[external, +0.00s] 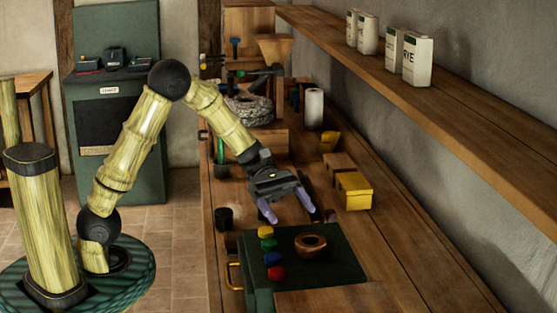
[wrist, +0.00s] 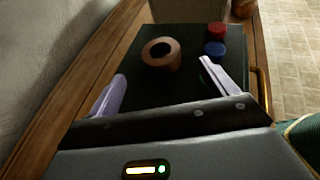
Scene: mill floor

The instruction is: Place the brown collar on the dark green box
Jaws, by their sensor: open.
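The brown collar (external: 303,251) is a short ring with a dark hole. It rests on the top of the dark green box (external: 343,266), right of a row of coloured knobs. In the wrist view the collar (wrist: 160,65) lies ahead, between the lines of my two fingers, on the dark box top (wrist: 140,90). My gripper (external: 287,207) is open and empty, with pale purple fingers, above the far side of the box. The fingers look apart from the collar.
Yellow, green, blue and red knobs (external: 276,273) sit on the box top. A yellow box (external: 354,191), a brown block (external: 339,165) and a dark cup (external: 224,217) stand on the bench. A shelf (external: 400,90) with white containers (external: 417,60) runs above the right side.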

